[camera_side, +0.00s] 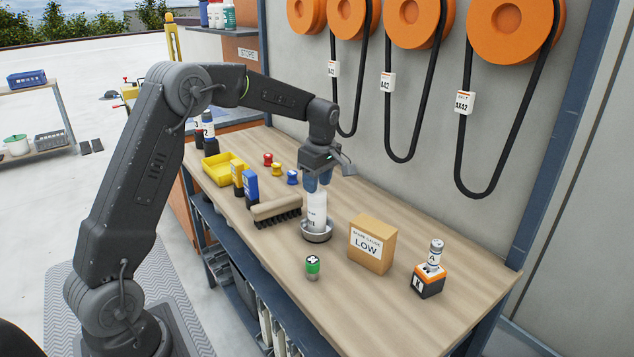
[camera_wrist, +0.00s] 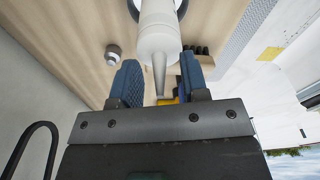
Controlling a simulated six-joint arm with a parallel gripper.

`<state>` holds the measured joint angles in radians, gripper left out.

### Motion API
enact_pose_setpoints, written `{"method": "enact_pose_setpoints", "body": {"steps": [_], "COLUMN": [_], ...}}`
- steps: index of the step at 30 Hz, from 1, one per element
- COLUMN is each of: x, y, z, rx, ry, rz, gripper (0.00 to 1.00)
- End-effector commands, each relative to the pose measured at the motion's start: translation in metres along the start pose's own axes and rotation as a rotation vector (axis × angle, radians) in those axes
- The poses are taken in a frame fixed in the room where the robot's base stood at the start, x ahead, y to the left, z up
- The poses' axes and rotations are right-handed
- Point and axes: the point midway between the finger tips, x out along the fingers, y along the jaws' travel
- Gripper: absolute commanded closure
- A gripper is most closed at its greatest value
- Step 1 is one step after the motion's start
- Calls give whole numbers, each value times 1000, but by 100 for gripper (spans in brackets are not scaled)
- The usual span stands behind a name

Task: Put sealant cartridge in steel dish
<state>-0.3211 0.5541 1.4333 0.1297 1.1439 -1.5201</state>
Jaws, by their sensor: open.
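The white sealant cartridge (camera_side: 317,212) stands upright in the steel dish (camera_side: 316,236), at the middle of the bench in the side view. In the wrist view the cartridge (camera_wrist: 158,32) points its narrow nozzle between my blue fingers, with part of the dark dish rim (camera_wrist: 134,9) behind it. My gripper (camera_side: 318,184) is just above the cartridge, around its top end. In the wrist view my gripper (camera_wrist: 160,70) is open, with gaps beside the nozzle. The cartridge's lower end is hidden inside the dish.
A brush (camera_side: 275,210) lies left of the dish, near blue and yellow bottles and a yellow tray (camera_side: 222,168). A cardboard box (camera_side: 372,244) stands to the right, and a green-topped battery-like item (camera_side: 312,267) in front. Belts hang on the wall behind.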

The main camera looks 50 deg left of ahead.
Motion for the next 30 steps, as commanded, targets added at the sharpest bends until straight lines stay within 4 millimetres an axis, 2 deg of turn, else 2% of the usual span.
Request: {"method": "enact_pose_setpoints", "body": {"steps": [15, 23, 26, 29, 30], "x": [-97, -121, -135, -153, -159], "y": [0, -4, -19, -51, -67], "z": [0, 3, 12, 28, 36], "rx": [1, 24, 121, 307, 397], "ry": [0, -1, -4, -5, -3], "rz": [5, 10, 41, 98, 126], "gripper": [59, 59, 59, 59, 59]}}
